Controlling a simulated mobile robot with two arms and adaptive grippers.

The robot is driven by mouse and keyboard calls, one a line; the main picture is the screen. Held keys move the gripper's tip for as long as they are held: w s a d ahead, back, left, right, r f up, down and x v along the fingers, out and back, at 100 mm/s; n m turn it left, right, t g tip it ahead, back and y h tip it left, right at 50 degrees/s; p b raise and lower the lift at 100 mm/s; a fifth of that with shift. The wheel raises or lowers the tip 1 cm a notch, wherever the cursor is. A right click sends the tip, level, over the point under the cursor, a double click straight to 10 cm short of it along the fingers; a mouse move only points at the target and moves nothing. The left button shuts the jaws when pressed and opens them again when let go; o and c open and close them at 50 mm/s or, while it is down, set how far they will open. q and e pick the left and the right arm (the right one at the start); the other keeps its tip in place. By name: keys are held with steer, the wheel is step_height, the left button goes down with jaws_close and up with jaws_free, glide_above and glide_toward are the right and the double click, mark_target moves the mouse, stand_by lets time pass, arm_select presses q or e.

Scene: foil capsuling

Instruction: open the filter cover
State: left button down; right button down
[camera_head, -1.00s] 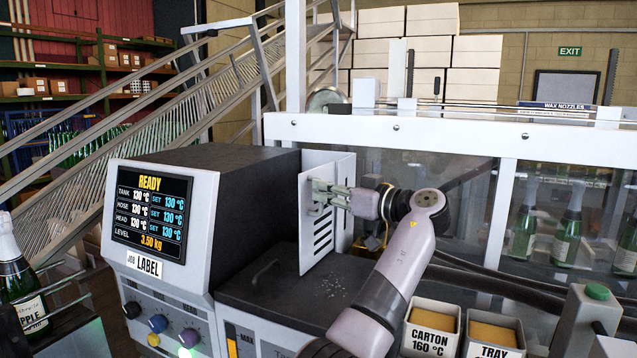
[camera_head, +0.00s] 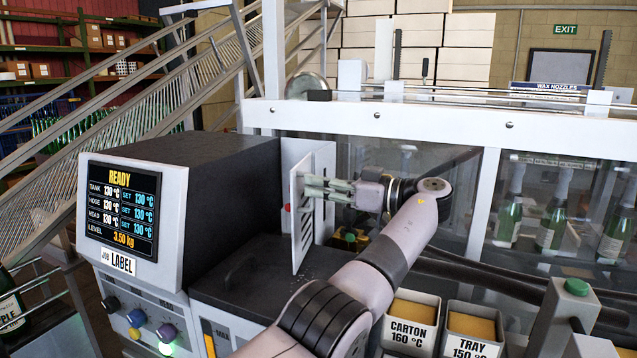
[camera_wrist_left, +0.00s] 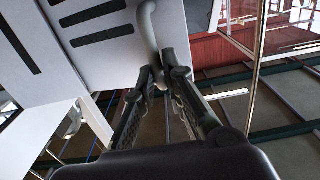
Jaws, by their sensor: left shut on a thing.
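The filter cover (camera_head: 298,245) is a white upright panel with dark slots, on the right side of the dark melter housing in the head view. It stands swung out at an angle from a second white panel behind it. My left gripper (camera_head: 318,188) is at the cover's face, shut on its handle. In the left wrist view the slotted cover (camera_wrist_left: 85,60) fills the upper left. The grey curved handle (camera_wrist_left: 148,28) runs down between the fingertips of my left gripper (camera_wrist_left: 160,75). What lies behind the cover is mostly hidden. My right gripper is not in view.
The melter's display unit (camera_head: 125,215) stands to the left of the cover. A dark lid with a handle (camera_head: 245,268) lies below it. Carton (camera_head: 411,322) and tray (camera_head: 471,335) bins stand at the front right. A framed clear guard (camera_head: 400,125) stands behind my arm.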

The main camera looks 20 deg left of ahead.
arm_select(q)
steer(key=shift+w+a+r, duration=0.15)
steer(key=shift+w+r, duration=0.1)
steer(key=shift+r, duration=0.45)
steer(key=c, duration=2.1)
jaws_free()
steer(key=o, duration=0.4)
steer(key=shift+w+a+f+t, duration=0.1)
steer(key=shift+w+f+t, duration=0.2)
steer(key=shift+w+f, duration=0.15)
steer(key=shift+s, duration=0.1)
steer(key=shift+f, duration=0.25)
